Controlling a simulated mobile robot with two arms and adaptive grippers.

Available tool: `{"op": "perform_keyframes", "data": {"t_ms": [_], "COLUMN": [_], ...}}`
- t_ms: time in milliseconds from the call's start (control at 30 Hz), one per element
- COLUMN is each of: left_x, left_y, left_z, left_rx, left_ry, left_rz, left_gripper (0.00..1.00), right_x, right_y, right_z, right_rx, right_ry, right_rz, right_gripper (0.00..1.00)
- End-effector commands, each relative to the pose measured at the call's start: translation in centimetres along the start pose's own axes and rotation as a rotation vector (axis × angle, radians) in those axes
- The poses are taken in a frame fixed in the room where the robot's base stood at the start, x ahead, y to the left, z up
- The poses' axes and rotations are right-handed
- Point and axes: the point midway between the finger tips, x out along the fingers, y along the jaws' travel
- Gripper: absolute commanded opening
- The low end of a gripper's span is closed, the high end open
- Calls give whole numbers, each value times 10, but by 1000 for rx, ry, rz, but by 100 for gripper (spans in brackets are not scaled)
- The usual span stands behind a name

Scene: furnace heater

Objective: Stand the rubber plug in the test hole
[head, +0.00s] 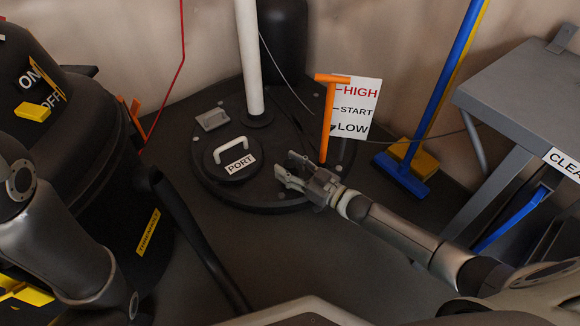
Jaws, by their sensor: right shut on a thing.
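My right gripper (290,171) is low over the right part of the round black furnace top, to the right of the PORT lid. It is shut on a small dark thing between its fingertips, which I take to be the rubber plug; it barely stands out from the black surface. I cannot make out the test hole; it may be hidden by the gripper or lost in the dark top. My left gripper is not in view; only part of my left arm shows at the left.
The furnace top (215,188) carries a PORT lid (229,157) with a white handle, a white pipe (249,60) and an orange lever (328,120) beside a HIGH/START/LOW sign (357,106). A black ON/OFF vessel (75,130) stands left. A blue broom (403,175) and grey table (520,95) are right.

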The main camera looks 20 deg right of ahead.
Motion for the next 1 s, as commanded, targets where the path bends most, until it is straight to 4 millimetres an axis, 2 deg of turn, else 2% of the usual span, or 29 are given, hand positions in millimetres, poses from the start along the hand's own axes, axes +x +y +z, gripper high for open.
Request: {"op": "perform_keyframes", "data": {"t_ms": [733,867,900,1000], "left_x": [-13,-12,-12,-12], "left_y": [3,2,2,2], "left_z": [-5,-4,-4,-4], "left_rx": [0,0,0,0], "left_ry": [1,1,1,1], "left_rz": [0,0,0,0], "left_gripper": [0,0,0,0], "right_x": [0,0,0,0], "right_y": [0,0,0,0], "right_z": [19,18,18,18], "right_rx": [0,0,0,0], "right_ry": [1,0,0,0], "right_rz": [0,0,0,0], "right_gripper": [20,20,46,59]}}
